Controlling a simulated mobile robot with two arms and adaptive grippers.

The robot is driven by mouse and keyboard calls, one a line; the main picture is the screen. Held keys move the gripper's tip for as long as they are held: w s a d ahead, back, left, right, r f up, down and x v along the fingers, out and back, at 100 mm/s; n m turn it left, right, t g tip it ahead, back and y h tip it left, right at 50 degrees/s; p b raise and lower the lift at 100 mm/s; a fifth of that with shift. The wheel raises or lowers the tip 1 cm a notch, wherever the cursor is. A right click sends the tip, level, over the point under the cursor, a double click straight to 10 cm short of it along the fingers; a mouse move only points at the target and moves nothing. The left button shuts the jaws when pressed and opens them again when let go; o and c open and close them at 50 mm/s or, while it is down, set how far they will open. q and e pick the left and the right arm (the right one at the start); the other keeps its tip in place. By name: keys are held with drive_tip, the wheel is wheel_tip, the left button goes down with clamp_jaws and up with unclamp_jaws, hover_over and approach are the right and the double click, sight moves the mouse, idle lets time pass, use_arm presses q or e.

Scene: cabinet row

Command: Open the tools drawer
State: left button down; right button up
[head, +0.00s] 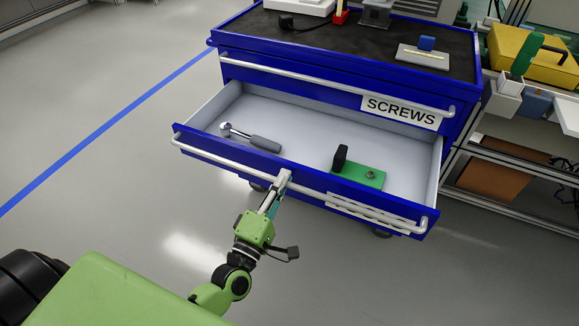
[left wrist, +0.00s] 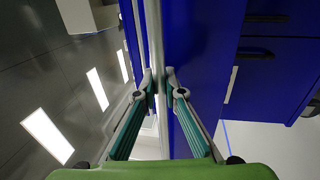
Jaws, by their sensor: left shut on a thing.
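The blue cabinet (head: 240,72) stands ahead in the head view. Its lower drawer is pulled well out, showing a light grey inside (head: 290,125). A white label on this drawer's front (head: 373,212) is seen too steeply to read. My left gripper (head: 284,178) is shut on the drawer's silver bar handle (head: 232,160), near its middle. In the left wrist view the two fingers (left wrist: 160,85) close around the handle bar (left wrist: 155,35). The drawer holds a hammer-like tool with a grey grip (head: 250,136) and a green block with a black part (head: 358,176). My right gripper is not seen.
The drawer above, labelled SCREWS (head: 400,112), is closed. The black cabinet top (head: 350,44) carries several items. A metal rack with a yellow case (head: 525,55) stands close on the right. The floor to the left, with a blue line (head: 110,138), is clear.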

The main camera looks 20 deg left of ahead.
use_arm(q)
drive_tip(key=shift+s, duration=0.9)
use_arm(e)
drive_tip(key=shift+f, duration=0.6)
use_arm(q)
drive_tip(key=c, duration=2.1)
unclamp_jaws()
drive_tip(key=shift+s, duration=0.1)
drive_tip(key=s+f, duration=0.2)
drive_tip(key=s, duration=0.9)
drive_tip(key=shift+s+a+f, duration=0.2)
drive_tip(key=shift+s+a, duration=0.05)
drive_tip(key=shift+s, duration=0.05)
